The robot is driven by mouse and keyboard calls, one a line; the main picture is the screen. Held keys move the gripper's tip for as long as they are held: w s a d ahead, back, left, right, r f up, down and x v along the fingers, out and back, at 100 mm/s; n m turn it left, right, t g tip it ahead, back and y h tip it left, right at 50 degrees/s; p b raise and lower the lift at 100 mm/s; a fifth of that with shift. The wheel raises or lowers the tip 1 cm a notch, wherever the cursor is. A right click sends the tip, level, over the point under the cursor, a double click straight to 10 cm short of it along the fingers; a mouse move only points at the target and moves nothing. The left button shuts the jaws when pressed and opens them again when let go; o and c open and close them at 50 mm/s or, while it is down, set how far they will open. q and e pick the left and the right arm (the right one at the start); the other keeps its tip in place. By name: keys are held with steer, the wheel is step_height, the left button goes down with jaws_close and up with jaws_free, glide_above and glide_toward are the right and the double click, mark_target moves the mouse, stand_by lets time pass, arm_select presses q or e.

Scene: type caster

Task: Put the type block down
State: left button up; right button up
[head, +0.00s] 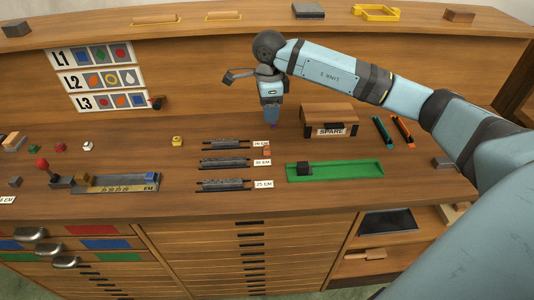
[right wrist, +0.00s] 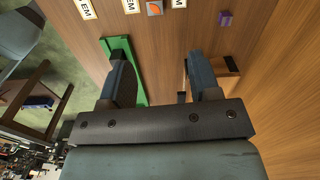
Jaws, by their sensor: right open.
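My right gripper (head: 271,118) points down over the middle of the desk, to the left of the box marked SPARE. In the right wrist view its two fingers (right wrist: 160,80) are apart with nothing between them. A small block with an orange oval on its face (head: 267,151) lies by the EM labels, and it also shows at the top of the right wrist view (right wrist: 154,7). A small purple block (head: 273,126) shows just below the fingertips; in the right wrist view it (right wrist: 225,18) lies beyond the fingers, apart from them. My left gripper is not in view.
A green tray (head: 345,170) with a dark block (head: 304,168) lies front right. Several dark racks (head: 222,185) stand left of the labels. The SPARE box (head: 329,121) is right of my gripper. A tray with a blue block (head: 115,187) lies at left.

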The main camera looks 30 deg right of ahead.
steer(key=m, duration=0.1)
glide_above(267, 147)
steer(key=f, duration=0.8)
steer(key=shift+w+d+f+p, duration=0.2)
steer(key=shift+d+f+p, duration=0.05)
steer(key=shift+f+p, duration=0.1)
steer(key=f, duration=0.3)
steer(key=f+p, duration=0.1)
steer(key=shift+s+a+f, duration=0.2)
steer(key=shift+s+a, duration=0.1)
steer(key=shift+a, duration=0.05)
steer(key=shift+f, duration=0.4)
jaws_close()
steer(key=shift+r, duration=0.15)
step_height(267, 147, up, 20)
steer(key=b, duration=0.1)
